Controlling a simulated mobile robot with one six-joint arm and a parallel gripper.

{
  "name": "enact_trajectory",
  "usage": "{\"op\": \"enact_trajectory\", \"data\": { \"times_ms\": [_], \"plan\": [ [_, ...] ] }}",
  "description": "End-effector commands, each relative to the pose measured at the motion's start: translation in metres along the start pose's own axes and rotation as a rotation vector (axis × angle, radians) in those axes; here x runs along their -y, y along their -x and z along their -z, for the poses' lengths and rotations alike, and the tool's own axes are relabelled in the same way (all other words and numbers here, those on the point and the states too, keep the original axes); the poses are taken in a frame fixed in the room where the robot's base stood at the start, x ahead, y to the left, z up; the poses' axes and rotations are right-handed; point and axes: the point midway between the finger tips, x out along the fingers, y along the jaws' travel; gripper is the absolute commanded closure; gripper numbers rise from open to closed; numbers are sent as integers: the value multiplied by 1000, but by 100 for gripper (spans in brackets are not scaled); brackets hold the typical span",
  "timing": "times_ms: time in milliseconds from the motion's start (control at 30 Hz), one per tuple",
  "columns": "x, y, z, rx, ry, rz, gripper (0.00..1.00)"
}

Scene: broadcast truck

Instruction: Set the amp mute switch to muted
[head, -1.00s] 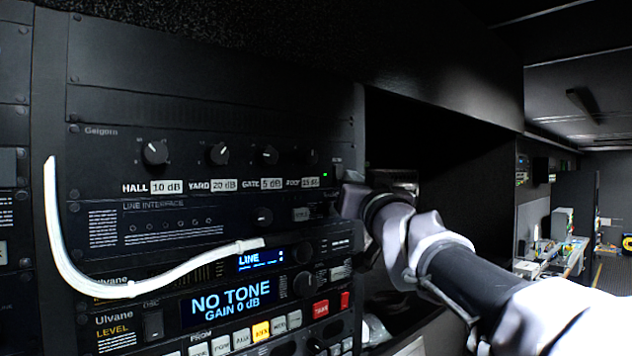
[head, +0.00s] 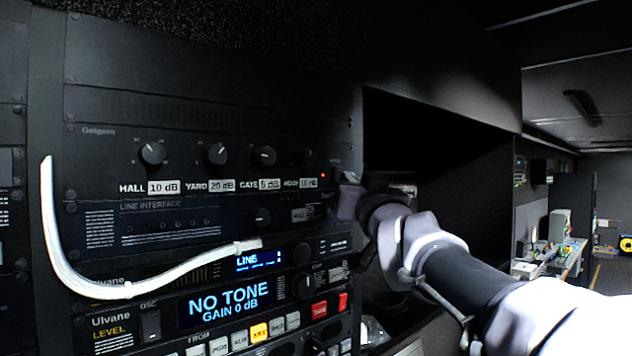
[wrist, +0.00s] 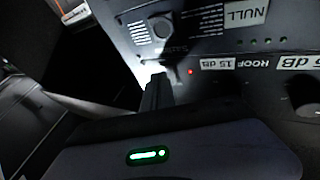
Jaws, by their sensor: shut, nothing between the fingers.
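The amp panel (head: 215,130) carries a row of knobs labelled HALL, YARD, GATE and ROOF. At its right end a small indicator light (head: 323,175) glows red; it also shows red in the wrist view (wrist: 190,72). The mute switch itself is hard to make out, as my gripper and the dark panel hide that spot. My gripper (wrist: 158,90) is shut and empty, its fingertips close to the panel's right end beside the red light. In the head view my gripper (head: 345,195) is partly hidden; I cannot tell whether it touches the switch.
Below the amp are a LINE INTERFACE unit (head: 165,222) and a unit whose display (head: 232,300) reads NO TONE, GAIN 0 dB. A white cable (head: 62,255) hangs in front of the rack at left. A dark open bay (head: 440,150) lies right of the rack.

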Motion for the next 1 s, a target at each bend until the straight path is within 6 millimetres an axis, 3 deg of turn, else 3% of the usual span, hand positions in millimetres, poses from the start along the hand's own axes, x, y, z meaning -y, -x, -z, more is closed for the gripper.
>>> {"op": "enact_trajectory", "data": {
  "times_ms": [533,1000],
  "plan": [
    [-7,12,8,0,2,-1,100],
    [-26,47,27,0,2,-1,100]
  ]
}}
